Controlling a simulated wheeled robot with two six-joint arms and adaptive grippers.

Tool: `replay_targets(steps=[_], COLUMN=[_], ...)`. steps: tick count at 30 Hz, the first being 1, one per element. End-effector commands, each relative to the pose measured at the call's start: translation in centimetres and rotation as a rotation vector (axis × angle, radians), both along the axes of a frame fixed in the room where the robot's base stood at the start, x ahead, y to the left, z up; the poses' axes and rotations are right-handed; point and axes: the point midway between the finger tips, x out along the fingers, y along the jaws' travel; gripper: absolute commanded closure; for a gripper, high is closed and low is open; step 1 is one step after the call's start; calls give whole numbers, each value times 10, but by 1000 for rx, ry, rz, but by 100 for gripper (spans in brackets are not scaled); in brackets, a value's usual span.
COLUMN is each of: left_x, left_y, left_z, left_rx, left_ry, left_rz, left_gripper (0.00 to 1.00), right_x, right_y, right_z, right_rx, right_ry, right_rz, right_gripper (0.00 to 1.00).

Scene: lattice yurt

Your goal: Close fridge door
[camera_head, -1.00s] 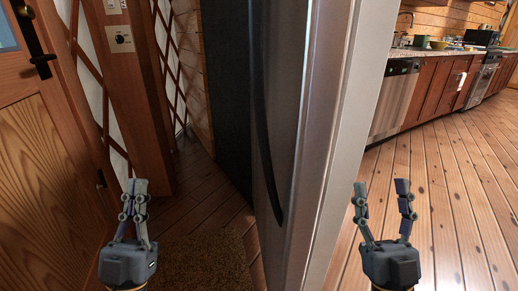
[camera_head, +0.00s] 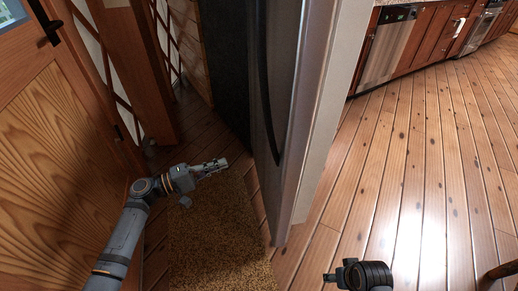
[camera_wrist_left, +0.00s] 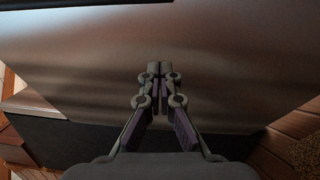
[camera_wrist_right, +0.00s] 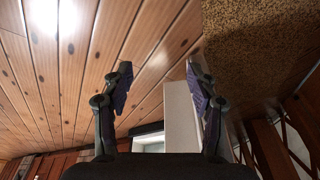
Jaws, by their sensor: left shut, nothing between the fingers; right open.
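The fridge door (camera_head: 300,110) stands open as a tall grey metal panel in the middle of the head view, with its long dark handle (camera_head: 264,90) on the left-hand face. The dark fridge body (camera_head: 230,60) is behind it at left. My left gripper (camera_head: 219,164) is shut and empty, left of the door and pointing right towards its face. In the left wrist view the closed fingertips (camera_wrist_left: 160,72) are in front of the door's brushed metal (camera_wrist_left: 230,65); contact cannot be told. My right gripper (camera_wrist_right: 160,75) is open and empty, low on the door's right side.
A brown mat (camera_head: 215,240) lies on the plank floor below my left arm. A wooden door (camera_head: 60,150) and a post (camera_head: 140,70) stand at left. Kitchen cabinets and a dishwasher (camera_head: 385,45) line the back right.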

Motion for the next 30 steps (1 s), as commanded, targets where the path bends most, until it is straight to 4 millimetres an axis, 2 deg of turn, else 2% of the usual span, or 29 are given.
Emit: replay_targets(steps=[1,4,11,14,26,30], left_x=[-2,-7,-6,-1,34,26], left_y=[3,6,2,-10,-86,-106], left_z=[12,24,26,28,41,45], left_rx=[-39,-95,-112,-114,-114,-112], left_ry=[7,10,10,9,9,10], left_rz=[-27,-66,-75,-75,-75,-74], left_gripper=[100,100,100,100,100,100], right_x=[-11,-25,-29,-29,-28,-27], right_y=[0,-1,-1,-1,0,-2], right_z=[1,-3,-4,-3,0,-9], right_rx=[-1,-3,-3,-3,-2,-5], right_ry=[48,111,127,126,123,125], right_rz=[-1,-1,-1,-1,0,-3], right_gripper=[42,42,42,42,42,42])
